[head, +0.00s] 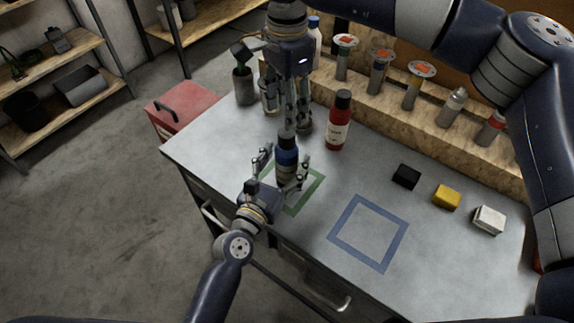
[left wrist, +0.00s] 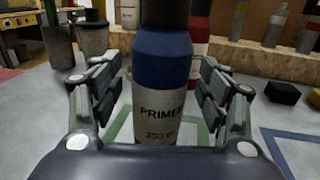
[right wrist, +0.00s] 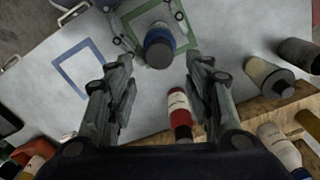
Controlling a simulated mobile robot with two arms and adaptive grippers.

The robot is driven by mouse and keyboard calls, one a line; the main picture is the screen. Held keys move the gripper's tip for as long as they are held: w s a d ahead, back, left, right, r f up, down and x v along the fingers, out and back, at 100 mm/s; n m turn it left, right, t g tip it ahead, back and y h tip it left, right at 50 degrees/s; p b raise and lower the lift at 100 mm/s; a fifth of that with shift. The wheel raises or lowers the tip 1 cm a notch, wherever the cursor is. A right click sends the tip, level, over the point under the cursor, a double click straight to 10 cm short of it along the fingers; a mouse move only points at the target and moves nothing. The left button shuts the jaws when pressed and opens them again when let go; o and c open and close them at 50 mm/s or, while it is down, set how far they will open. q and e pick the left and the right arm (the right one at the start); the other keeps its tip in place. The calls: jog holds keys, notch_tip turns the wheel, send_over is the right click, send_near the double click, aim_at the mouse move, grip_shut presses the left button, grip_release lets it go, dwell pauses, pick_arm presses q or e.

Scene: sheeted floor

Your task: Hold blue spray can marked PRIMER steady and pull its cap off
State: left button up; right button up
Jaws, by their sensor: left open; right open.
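The blue spray can (head: 287,165) marked PRIMER stands upright by the green taped square (head: 318,186), with its dark cap (head: 286,137) on. In the left wrist view the can's label (left wrist: 160,115) reads PRIMER. My left gripper (head: 281,178) is open, its fingers on either side of the can's body, with gaps visible in the left wrist view. My right gripper (head: 294,128) is open and points down above and behind the can. In the right wrist view the cap (right wrist: 159,51) shows beyond and between the right fingertips.
A red bottle (head: 338,122) stands close to the right of the can. A blue taped square (head: 368,233) is empty. Black (head: 406,176), yellow (head: 446,196) and white (head: 489,219) blocks lie to the right. A wooden ledge (head: 395,104) holds several containers at the back.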

pick_arm(q)
jog(key=shift+w+d, duration=0.25)
jog(key=shift+w, duration=0.3)
